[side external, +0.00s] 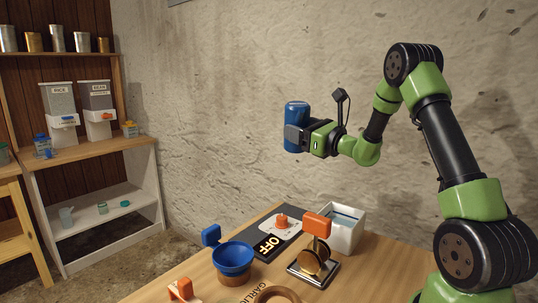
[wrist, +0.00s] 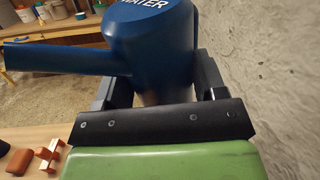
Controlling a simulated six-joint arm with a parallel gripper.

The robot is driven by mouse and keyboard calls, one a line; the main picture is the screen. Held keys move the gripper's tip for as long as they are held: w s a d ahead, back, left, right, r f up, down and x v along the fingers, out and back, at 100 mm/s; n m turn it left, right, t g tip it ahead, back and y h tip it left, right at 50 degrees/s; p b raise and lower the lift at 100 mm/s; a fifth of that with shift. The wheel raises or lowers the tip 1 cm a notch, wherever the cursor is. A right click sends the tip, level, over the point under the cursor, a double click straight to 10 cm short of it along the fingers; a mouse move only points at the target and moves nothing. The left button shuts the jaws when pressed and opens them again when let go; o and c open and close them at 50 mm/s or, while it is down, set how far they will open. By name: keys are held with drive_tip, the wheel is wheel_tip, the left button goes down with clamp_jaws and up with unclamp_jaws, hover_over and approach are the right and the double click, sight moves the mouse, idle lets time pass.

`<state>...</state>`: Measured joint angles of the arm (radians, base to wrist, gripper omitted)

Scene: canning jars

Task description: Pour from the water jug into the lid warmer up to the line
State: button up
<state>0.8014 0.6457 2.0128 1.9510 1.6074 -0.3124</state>
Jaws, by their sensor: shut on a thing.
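The blue water jug (side external: 296,112) is in my gripper (side external: 298,138), high above the table and roughly upright. In the wrist view, the jug (wrist: 155,40) bears the word WATER and a long blue spout-like part points left. My gripper (wrist: 162,92) is shut around its body, one finger on each side. A white open box (side external: 343,236), which may be the lid warmer, stands on the table below and to the right of the jug. A dark line or edge shows inside it; its water level cannot be told. The jug and box are well apart.
An orange-topped device on a metal base (side external: 313,270), a blue bowl (side external: 233,255) and a wooden ring crowd the front. Shelves (side external: 95,150) stand at left; a wall is behind.

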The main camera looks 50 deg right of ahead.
drive_tip(key=s+d+r+m+g+h, duration=0.1)
drive_tip(key=s+d+m+g+h, duration=0.65)
drive_tip(key=d+h, duration=0.7)
drive_tip(key=s+f, duration=0.1)
drive_tip(key=f, duration=0.8)
drive_tip(key=s+d+f+t+y, duration=0.1)
drive_tip(key=s+f, duration=0.1)
drive_tip(key=f, duration=0.6)
drive_tip(key=shift+d+f+m, duration=0.25)
drive_tip(key=shift+f+m, duration=0.1)
drive_tip(key=shift+s+a, duration=0.1)
drive_tip(key=shift+s+a, duration=0.1)
drive_tip(key=shift+r, duration=0.1)
